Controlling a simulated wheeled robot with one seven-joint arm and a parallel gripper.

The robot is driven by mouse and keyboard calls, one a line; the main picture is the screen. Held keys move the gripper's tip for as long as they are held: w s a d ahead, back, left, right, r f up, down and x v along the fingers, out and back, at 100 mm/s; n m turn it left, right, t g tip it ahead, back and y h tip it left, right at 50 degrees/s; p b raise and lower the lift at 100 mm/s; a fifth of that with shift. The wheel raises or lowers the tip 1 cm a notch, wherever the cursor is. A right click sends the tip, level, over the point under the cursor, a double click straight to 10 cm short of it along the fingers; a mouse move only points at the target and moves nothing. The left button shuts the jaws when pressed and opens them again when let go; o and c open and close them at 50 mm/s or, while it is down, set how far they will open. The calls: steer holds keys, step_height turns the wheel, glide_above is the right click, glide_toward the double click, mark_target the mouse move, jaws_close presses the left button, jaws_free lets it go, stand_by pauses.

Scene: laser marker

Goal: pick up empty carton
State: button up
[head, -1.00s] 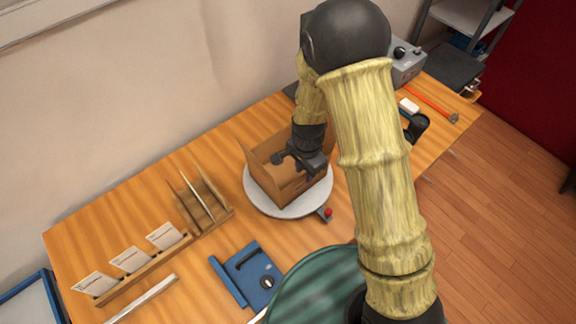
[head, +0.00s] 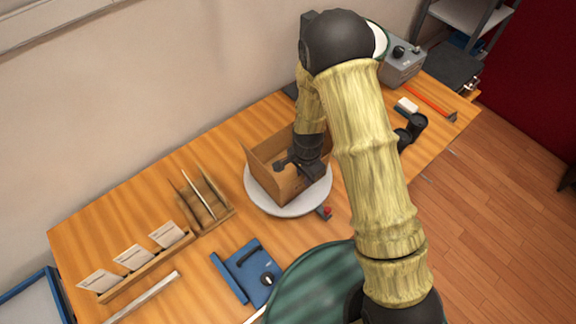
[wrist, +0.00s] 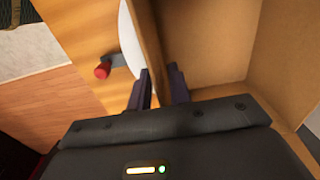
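The empty carton (head: 279,183) is an open-topped brown box. It stands upright on a round white turntable (head: 263,206) on the wooden bench. My gripper (head: 305,173) is at the carton's right side, reaching down at its rim. In the wrist view, the two dark fingers (wrist: 159,90) are close together. One is on each side of a carton wall (wrist: 148,38), which runs between them. The carton's inside (wrist: 212,40) looks empty where it shows. The fingertips are partly hidden by my wrist in the head view.
A red button (head: 326,211) is beside the turntable. A blue device (head: 252,275) and a green round surface (head: 310,290) are in front. A wooden card rack (head: 140,262) and divider holder (head: 205,203) stand left. A grey box (head: 403,65) is behind.

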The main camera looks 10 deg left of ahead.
jaws_close()
stand_by(1.2)
